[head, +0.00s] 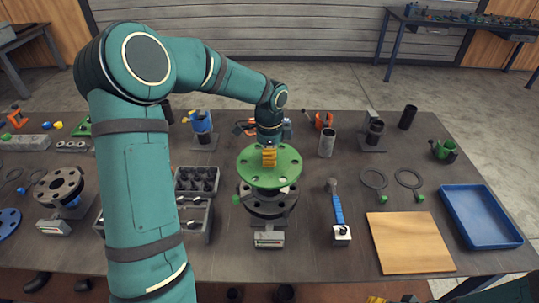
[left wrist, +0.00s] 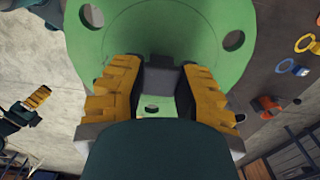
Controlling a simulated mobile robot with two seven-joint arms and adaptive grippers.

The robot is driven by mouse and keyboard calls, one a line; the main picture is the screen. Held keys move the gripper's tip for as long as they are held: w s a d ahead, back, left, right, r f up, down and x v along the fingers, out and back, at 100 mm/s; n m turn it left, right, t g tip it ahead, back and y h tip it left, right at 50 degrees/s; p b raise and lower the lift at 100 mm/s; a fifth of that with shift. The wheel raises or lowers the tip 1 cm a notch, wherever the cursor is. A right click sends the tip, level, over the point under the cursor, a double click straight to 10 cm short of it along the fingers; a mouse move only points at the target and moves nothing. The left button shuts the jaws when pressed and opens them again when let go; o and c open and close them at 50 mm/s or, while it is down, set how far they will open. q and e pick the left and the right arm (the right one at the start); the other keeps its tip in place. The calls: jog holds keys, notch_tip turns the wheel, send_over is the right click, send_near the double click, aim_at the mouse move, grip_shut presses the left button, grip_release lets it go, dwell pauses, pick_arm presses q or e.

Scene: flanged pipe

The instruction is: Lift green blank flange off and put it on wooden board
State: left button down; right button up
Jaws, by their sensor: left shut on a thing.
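The green blank flange (head: 283,172) is a round disc with bolt holes, over the dark pipe flange (head: 268,206) at the middle of the table. It appears to be a little above the dark flange, roughly level. My left gripper (head: 269,157) comes down from above with its yellow fingers shut on the flange's middle. In the left wrist view the fingers (left wrist: 160,100) stand on both sides of a grey-green centre part, with the green disc (left wrist: 190,25) behind. The wooden board (head: 410,243) lies bare at the front right. My right gripper (left wrist: 38,98) shows small at the left wrist view's edge.
A blue tray (head: 480,216) lies right of the board. A grey parts bin (head: 197,182) stands left of the flange. Cups and a grey cylinder (head: 327,142) stand behind.

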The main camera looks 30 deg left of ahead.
pick_arm(q)
jog(key=shift+r+p, duration=0.8)
jog(key=shift+r, duration=0.4)
jog(key=shift+r+p, duration=0.6)
jog(key=shift+r, duration=0.6)
jog(key=shift+f, duration=0.1)
